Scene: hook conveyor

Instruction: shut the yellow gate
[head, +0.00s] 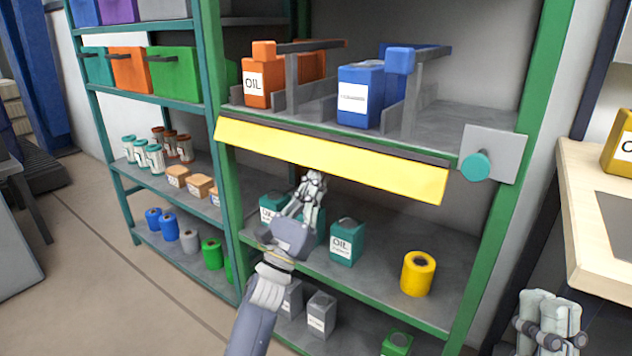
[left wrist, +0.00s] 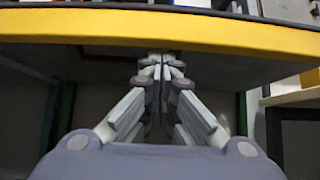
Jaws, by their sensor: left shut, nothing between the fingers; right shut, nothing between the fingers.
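The yellow gate (head: 335,160) is a long flat panel along the front of the green rack's upper shelf. It slants down toward the right, below a dark strip at the shelf's front edge. In the left wrist view the yellow gate (left wrist: 120,26) spans the top, with its grey underside behind. My left gripper (head: 316,176) is shut and empty, its tips at the gate's lower edge. In the left wrist view the fingertips (left wrist: 160,60) point up under the gate; I cannot tell whether they touch it. My right gripper (head: 548,298) is shut and empty at the lower right.
A grey plate with a teal knob (head: 476,165) is fixed at the gate's right end. Orange and blue oil cans (head: 361,95) stand above the gate. Teal cans (head: 347,243) and a yellow canister (head: 418,273) stand below. A wooden bench (head: 596,215) is at right.

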